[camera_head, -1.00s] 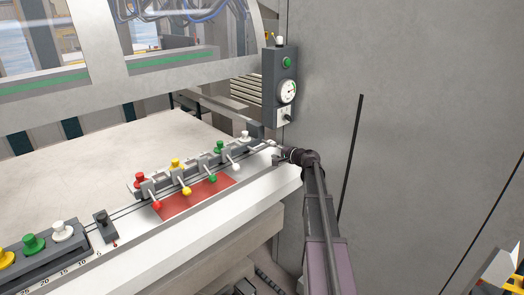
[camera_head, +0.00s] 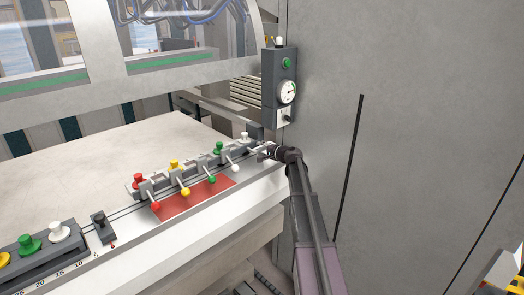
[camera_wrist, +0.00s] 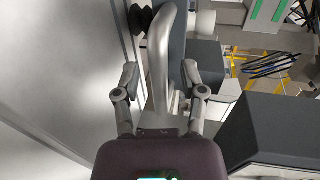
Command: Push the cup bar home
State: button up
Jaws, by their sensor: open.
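The cup bar is most likely the silver bar (camera_wrist: 159,50) with a rounded end, beside dark ribbed cups (camera_wrist: 141,18), in the wrist view. In the head view a grey bar (camera_head: 220,113) runs from the machine to a dark block near the table's right end. My gripper (camera_head: 264,152) is at that end, close to the table's edge. In the wrist view my gripper (camera_wrist: 161,75) is open, its fingers apart on either side of the silver bar. I cannot tell whether it touches the bar.
A row of clamps with coloured knobs (camera_head: 182,180) stands along the table edge, left of my gripper. A control box (camera_head: 280,88) with a gauge hangs above it. A grey wall panel (camera_head: 410,110) closes off the right. The table top (camera_head: 90,165) is largely clear.

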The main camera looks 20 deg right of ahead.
aim_at(254, 145)
grip_shut()
jog(key=shift+r+x, duration=0.25)
jog(key=shift+x, duration=0.9)
jog(key=shift+r+x, duration=0.25)
jog(key=shift+x, duration=0.9)
grip_release()
